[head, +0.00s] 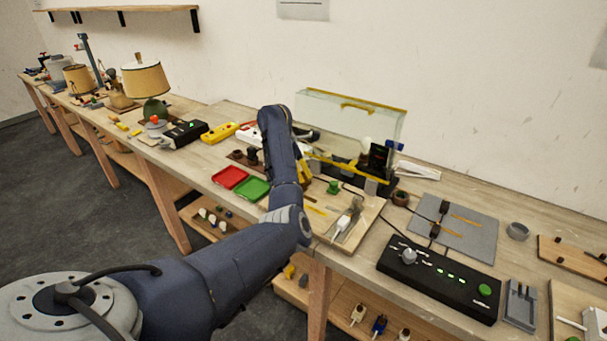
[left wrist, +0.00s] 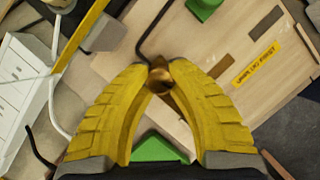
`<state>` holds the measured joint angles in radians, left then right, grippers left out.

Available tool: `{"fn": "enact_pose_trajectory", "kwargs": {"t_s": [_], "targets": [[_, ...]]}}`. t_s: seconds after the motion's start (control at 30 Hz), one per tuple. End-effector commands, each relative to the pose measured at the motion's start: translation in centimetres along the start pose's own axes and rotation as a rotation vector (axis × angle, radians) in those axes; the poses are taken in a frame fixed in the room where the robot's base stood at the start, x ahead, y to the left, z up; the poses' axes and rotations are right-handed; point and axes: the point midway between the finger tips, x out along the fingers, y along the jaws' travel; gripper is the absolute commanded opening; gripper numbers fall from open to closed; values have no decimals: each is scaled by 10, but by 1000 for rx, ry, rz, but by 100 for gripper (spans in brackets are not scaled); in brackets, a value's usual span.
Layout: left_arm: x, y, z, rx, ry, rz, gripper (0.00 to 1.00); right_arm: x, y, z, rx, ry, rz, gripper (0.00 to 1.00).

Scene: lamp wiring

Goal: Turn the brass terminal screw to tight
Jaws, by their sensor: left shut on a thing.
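The brass terminal screw (left wrist: 159,82) shows in the left wrist view as a small round brass piece between my fingertips. My left gripper (left wrist: 158,68) has its yellow fingers closed on it from both sides. A dark bent rod or wire runs up from beside the screw. Below is a pale wooden board (left wrist: 130,85) with a yellow "UNPLUG FIRST" label (left wrist: 256,64). In the head view my left gripper (head: 304,172) is largely covered by my own arm, and I cannot make out the screw there. How tight the screw is cannot be seen. My right gripper is out of view.
Green pieces (left wrist: 203,6) lie close to the fingers. In the head view, a red tray (head: 229,177) and a green tray (head: 253,189) sit left of the board. A black control box (head: 440,279) and a grey mat (head: 466,228) are to the right.

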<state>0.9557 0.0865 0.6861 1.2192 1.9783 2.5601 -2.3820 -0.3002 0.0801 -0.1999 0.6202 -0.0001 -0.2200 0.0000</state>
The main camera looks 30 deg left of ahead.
Motion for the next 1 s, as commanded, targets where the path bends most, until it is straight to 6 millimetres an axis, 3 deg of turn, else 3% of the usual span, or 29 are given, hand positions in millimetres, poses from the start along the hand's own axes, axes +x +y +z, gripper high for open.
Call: {"fn": "enact_pose_trajectory", "kwargs": {"t_s": [0.4,0.43,0.67,1.0], "targets": [[-1,0,0,6,-1,-1,0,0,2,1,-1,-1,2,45],[-1,0,0,6,-1,-1,21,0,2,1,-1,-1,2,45],[0,0,0,5,0,-1,48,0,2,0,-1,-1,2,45],[-2,0,0,5,1,-1,50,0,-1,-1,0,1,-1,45]]}}
